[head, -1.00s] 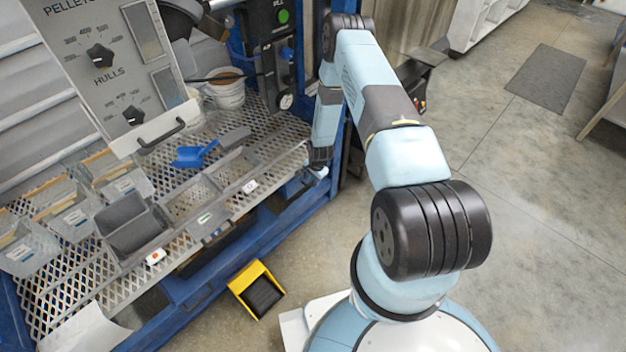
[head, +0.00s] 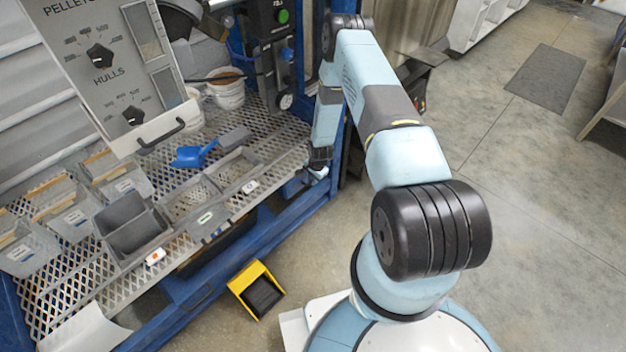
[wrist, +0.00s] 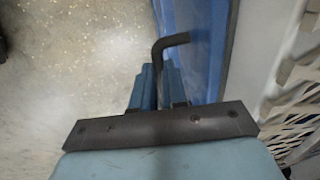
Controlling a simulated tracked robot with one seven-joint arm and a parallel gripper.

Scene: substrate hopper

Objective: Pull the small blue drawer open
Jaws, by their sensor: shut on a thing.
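My gripper (wrist: 160,88) is shut on a dark, bent handle (wrist: 172,42) in the wrist view. Its two blue fingers stand on either side of the handle's near end. The handle reaches right to a blue front (wrist: 198,30), which appears to be the small blue drawer; how far it stands out cannot be told. In the head view my arm's end (head: 320,160) reaches down by the right end of the mesh shelf. My fingers, the handle and most of the drawer are hidden or too small there.
A mesh shelf (head: 292,140) holds grey bins, a blue scoop (head: 193,155) and a white bucket (head: 228,92). A blue frame (head: 265,232) runs along its front. Open floor (head: 540,190) lies to the right.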

